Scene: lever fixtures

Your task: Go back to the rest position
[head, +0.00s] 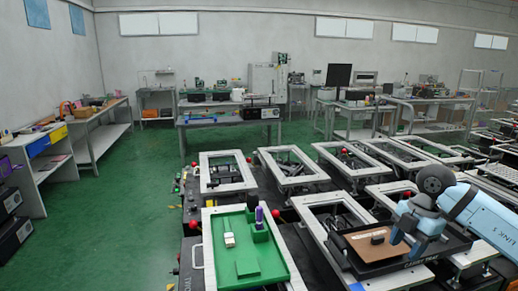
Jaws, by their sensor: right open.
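The gripper is small in the picture and partly merged with the wrist. It is open, and I see nothing held in it. I cannot tell whether it touches the board. My left gripper is not in view. A green tray (238,262) sits on the front left fixture, with a purple upright piece (259,216) and a white piece (229,240) on it.
Several grey-framed fixtures with red-knobbed levers stand close together, including one behind the green tray (227,158). Red knobs (276,213) stick up between them. Workbenches line the back and left. The green floor (135,200) to the left is clear.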

